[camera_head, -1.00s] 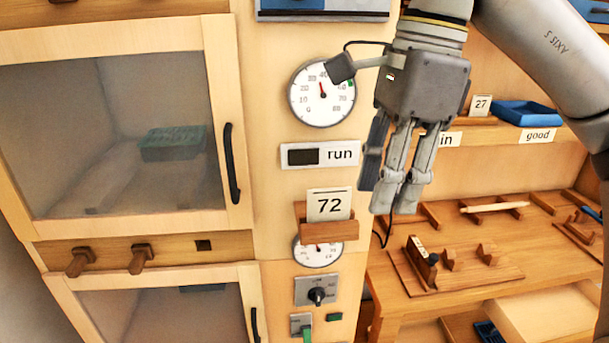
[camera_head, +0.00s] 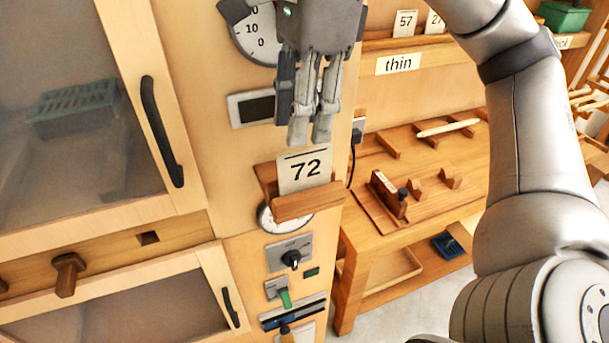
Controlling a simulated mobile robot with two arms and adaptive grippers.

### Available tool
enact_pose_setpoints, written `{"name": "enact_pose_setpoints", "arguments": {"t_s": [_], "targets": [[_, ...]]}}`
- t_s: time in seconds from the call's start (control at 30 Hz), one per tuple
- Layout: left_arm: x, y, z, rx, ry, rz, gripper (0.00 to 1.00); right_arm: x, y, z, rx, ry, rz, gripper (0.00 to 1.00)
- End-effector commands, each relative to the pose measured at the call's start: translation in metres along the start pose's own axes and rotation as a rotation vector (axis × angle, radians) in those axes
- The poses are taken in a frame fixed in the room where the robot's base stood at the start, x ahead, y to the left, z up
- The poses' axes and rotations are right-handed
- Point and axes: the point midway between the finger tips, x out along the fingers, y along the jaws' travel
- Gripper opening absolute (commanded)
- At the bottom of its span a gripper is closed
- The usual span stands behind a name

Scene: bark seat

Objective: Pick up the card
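The card (camera_head: 304,171), white with a black line and the number 72, stands upright in a small wooden holder (camera_head: 308,203) on the front of the cabinet panel. My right gripper (camera_head: 312,138) hangs fingers-down just above the card's top edge. Its fingers look close together, with a narrow gap between them, and nothing shows between them. I cannot tell whether the fingertips touch the card or are in front of it. My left gripper is not in view.
A glass-fronted cabinet door with a black handle (camera_head: 162,131) is on the left. A dial (camera_head: 250,28) and a dark display (camera_head: 251,107) are behind my gripper. Knobs (camera_head: 290,258) sit below the holder. A workbench (camera_head: 440,185) with wooden fixtures stands to the right.

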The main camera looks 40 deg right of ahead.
Motion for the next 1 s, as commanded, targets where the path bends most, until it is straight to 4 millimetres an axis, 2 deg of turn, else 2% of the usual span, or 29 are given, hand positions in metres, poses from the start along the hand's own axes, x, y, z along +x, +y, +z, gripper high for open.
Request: {"name": "enact_pose_setpoints", "arguments": {"t_s": [0.17, 0.33, 0.6, 0.9, 1.0], "targets": [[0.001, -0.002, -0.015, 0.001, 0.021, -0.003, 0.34, 0.007, 0.0, -0.001, 0.001, -0.001, -0.001, 0.31], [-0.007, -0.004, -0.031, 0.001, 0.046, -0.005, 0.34, 0.019, 0.004, -0.005, 0.002, 0.002, -0.001, 0.31], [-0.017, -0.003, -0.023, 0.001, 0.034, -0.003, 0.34, 0.052, 0.007, -0.008, 0.003, -0.001, 0.001, 0.31], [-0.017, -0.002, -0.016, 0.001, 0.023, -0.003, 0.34, 0.058, 0.007, -0.008, 0.001, -0.002, -0.001, 0.31], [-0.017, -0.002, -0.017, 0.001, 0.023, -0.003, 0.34, 0.058, 0.007, -0.008, 0.001, -0.002, -0.001, 0.18]]}}
